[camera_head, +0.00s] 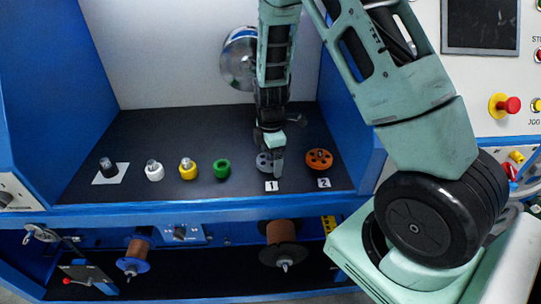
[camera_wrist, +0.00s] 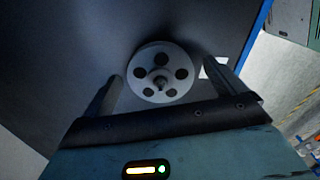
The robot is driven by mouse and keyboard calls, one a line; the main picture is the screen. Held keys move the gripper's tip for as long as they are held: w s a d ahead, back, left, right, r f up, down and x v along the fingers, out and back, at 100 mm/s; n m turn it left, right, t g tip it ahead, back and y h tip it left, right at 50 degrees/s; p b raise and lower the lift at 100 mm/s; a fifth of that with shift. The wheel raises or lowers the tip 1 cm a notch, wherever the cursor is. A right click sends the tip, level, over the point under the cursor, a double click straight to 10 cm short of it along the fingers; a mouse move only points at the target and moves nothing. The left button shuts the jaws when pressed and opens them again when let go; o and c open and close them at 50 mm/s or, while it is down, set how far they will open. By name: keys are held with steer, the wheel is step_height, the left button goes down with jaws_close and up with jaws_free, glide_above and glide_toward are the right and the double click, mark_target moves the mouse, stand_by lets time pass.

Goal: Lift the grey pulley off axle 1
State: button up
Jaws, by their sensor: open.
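The grey pulley (camera_wrist: 147,61) sits on axle 1 (camera_wrist: 161,84), whose tip shows through its hub in the wrist view. The pulley is a pale disc with several dark round holes. In the head view the grey pulley (camera_head: 263,162) is partly hidden by my gripper, behind the label "1" (camera_head: 271,186). My gripper (camera_wrist: 168,84) is open, with one finger at the left of the pulley and one at the right. I see a dark gap between the left finger and the rim; contact on the right is unclear. My gripper (camera_head: 272,160) points down over the pulley in the head view.
An orange pulley (camera_head: 319,158) sits to the right behind label "2" (camera_head: 324,183). To the left stand a green piece (camera_head: 222,169), a yellow one (camera_head: 188,170), a white one (camera_head: 154,171) and a black one (camera_head: 108,168) on a white square. A large metal disc (camera_head: 237,60) is at the back wall.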

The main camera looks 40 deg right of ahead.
steer(key=c, duration=1.2)
steer(key=shift+r, duration=0.1)
steer(key=shift+r+p, duration=1.35)
steer(key=shift+r, duration=0.4)
steer(key=shift+r+p, duration=0.75)
steer(key=shift+r, duration=0.35)
